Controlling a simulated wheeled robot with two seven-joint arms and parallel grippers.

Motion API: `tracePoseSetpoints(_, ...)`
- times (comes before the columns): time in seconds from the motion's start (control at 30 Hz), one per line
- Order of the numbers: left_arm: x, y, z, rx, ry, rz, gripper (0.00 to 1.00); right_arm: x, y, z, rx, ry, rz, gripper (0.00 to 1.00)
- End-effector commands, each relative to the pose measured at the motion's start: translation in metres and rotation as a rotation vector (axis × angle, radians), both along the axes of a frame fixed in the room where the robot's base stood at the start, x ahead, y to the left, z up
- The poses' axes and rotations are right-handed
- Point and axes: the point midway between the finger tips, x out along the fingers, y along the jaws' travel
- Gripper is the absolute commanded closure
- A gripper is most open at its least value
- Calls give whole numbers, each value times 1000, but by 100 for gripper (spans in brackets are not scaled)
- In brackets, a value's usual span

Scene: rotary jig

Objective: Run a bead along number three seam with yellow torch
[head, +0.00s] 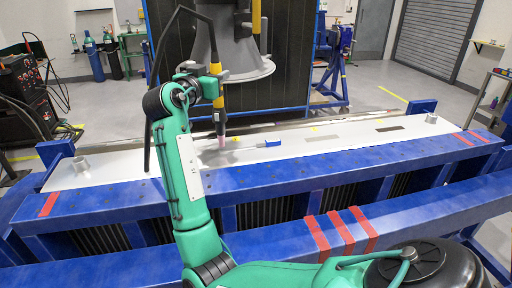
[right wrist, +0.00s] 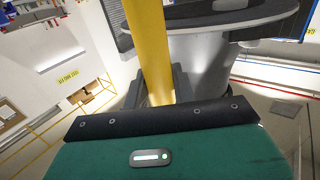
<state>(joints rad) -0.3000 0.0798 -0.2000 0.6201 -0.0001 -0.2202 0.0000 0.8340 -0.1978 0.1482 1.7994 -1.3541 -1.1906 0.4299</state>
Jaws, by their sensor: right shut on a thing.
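My right gripper (head: 214,78) is shut on the yellow torch (head: 218,98) and holds it upright, nozzle down. The torch's pinkish tip (head: 222,142) is over the left half of the pale plate (head: 120,168); I cannot tell whether it touches. In the right wrist view, the yellow torch body (right wrist: 148,45) stands between the dark fingers of my right gripper (right wrist: 157,85). Small yellow tags (head: 313,128) lie on the plate, too small to read, so I cannot tell which seam is number three. My left gripper is not in view.
A small blue block (head: 268,143) lies on the plate right of the torch tip. The blue jig beam (head: 280,172) runs along the front. A big grey flared part (head: 236,72) hangs behind the torch. Short metal cylinders (head: 81,165) stand at the plate's ends.

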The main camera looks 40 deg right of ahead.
Motion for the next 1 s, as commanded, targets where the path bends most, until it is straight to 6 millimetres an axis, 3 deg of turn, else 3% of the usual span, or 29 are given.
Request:
tracePoseSetpoints(0.5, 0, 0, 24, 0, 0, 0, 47, 0, 0, 43, -1, -3, 0, 96)
tracePoseSetpoints(1.0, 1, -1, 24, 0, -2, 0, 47, 0, 0, 44, -1, -2, 2, 96)
